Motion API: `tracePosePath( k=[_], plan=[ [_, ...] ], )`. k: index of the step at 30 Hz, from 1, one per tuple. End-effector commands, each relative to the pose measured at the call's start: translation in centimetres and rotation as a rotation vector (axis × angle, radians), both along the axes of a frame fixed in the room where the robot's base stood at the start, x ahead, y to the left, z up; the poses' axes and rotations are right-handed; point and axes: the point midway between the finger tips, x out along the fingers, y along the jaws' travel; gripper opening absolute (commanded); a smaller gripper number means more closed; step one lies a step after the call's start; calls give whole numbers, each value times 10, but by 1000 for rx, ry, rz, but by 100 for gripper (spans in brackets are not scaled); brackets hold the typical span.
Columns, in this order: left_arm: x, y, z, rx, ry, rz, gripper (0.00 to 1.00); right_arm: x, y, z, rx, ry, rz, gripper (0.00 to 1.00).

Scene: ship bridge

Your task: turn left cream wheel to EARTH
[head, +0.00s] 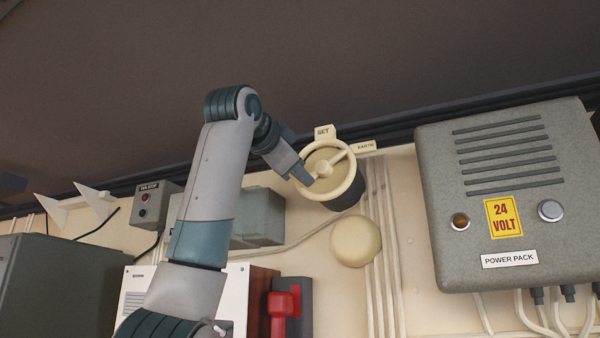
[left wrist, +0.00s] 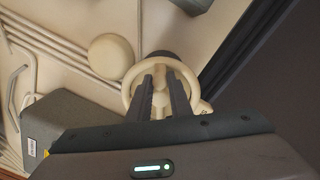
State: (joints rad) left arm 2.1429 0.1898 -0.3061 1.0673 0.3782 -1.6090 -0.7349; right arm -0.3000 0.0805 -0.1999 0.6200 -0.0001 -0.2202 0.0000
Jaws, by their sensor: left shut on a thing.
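The cream wheel (head: 325,171) is a round rim with a hub and a spoke bar, on a dark round housing (head: 348,196) on the wall. A SET tag (head: 324,131) stands at its top and an EARTH tag (head: 365,146) at its upper right. The bar's upper-right end points toward the EARTH tag. My left gripper (head: 305,180) reaches in from the left and is shut on the wheel's bar at its lower-left side. In the left wrist view the two fingers (left wrist: 163,95) lie either side of the bar, inside the wheel's rim (left wrist: 128,92). My right gripper is not in view.
A cream dome (head: 355,241) sits just below the wheel, with pipes beside it. A grey power pack box (head: 520,200) is at the right. A red-handled switch (head: 284,305) and a small grey control box (head: 156,204) are to the left.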

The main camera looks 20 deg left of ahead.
Motion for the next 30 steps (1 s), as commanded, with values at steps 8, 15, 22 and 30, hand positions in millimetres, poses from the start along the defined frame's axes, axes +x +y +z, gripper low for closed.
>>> tracePosePath(
  k=[8, 15, 22, 30],
  plan=[
    [-1, 0, 2, 0, -4, -1, 37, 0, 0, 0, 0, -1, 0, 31],
    [0, 0, 1, -1, -3, 0, 37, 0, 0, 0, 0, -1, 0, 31],
    [-7, 0, 0, -1, -4, 0, 37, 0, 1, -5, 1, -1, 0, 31],
    [-41, 2, -1, -1, -5, 0, 37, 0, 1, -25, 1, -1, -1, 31]
  ],
)
